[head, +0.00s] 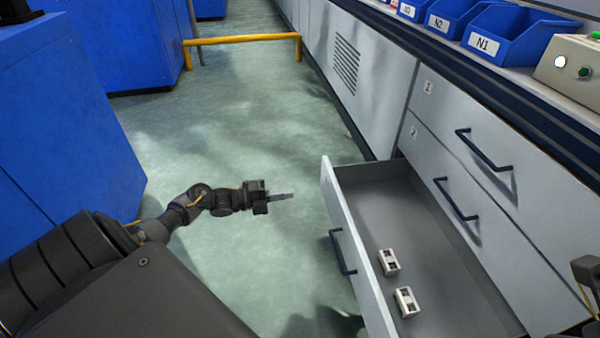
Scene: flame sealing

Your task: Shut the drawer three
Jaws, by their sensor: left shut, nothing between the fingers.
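The open drawer (330,180) is the lowest one, under the drawers labelled 1 and 2, so I take it as drawer three; no number on it shows. It is pulled far out, and its dark handle (342,252) is on the outer front. Two small white sockets or switches, one (388,262) behind the other (406,302), lie inside on the grey floor. My left gripper (290,195) is shut and empty, to the left of the drawer front and apart from it. My right gripper does not show; only a dark part of my right arm appears at the right edge.
Drawer 1 (455,115) and drawer 2 (425,160) are closed. Blue bins (505,35) and a control box (575,70) stand on the worktop above. A blue cabinet (70,110) is at left and a yellow rail (245,38) at the back. Green floor between is clear.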

